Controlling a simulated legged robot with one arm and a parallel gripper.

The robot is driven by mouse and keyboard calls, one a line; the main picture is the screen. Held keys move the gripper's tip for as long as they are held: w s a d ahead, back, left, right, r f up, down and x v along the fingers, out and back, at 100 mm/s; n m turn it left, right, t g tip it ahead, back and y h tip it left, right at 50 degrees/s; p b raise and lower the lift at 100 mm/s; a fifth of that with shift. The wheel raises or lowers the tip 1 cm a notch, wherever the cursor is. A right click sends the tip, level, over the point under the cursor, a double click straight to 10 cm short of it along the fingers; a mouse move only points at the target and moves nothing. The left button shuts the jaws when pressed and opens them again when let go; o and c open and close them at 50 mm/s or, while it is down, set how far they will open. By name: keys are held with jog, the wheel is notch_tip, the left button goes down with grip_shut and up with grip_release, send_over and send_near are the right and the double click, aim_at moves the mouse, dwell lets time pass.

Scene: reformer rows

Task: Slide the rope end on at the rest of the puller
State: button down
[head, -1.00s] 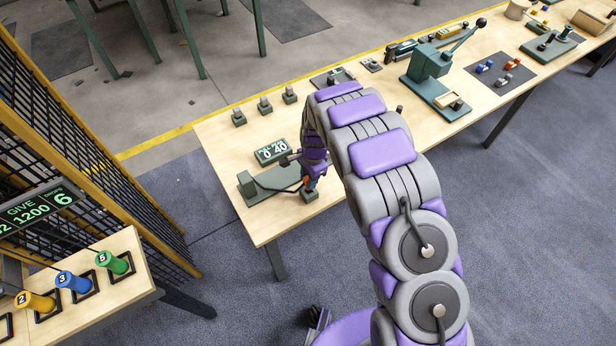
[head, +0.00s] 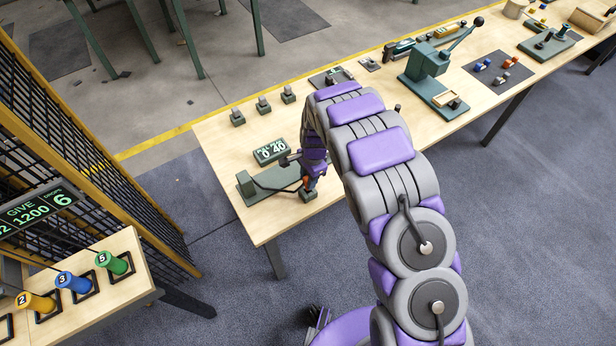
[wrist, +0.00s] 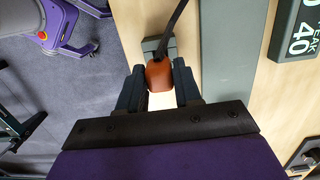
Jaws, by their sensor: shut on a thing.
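The puller (head: 262,188) is a green-grey plate with an upright block at its left end, on the near left part of the bench. Its black rope runs from that block to my gripper (head: 308,180). My gripper is shut on the orange-brown rope end (wrist: 159,75), which sits between the dark fingers in the wrist view. A small grey rest (wrist: 158,44) shows just beyond the rope end; it also stands at the plate's near right end in the head view (head: 308,195). I cannot tell whether the rope end touches the rest.
A display reading 40 (head: 271,151) stands just behind the puller. Several small grey blocks (head: 264,105) line the bench's back edge. A green lever press (head: 430,75) stands farther right. A side table (head: 125,285) with numbered coloured handles is at lower left.

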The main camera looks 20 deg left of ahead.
jog(key=shift+f, duration=1.9)
jog(key=c, duration=0.7)
grip_release()
jog(key=shift+r, duration=0.1)
notch_tip(320, 180, up, 17)
jog(key=w+d+p, duration=0.1)
jog(key=p, duration=0.1)
jog(key=shift+w+d, duration=0.15)
jog(key=shift+w, duration=0.25)
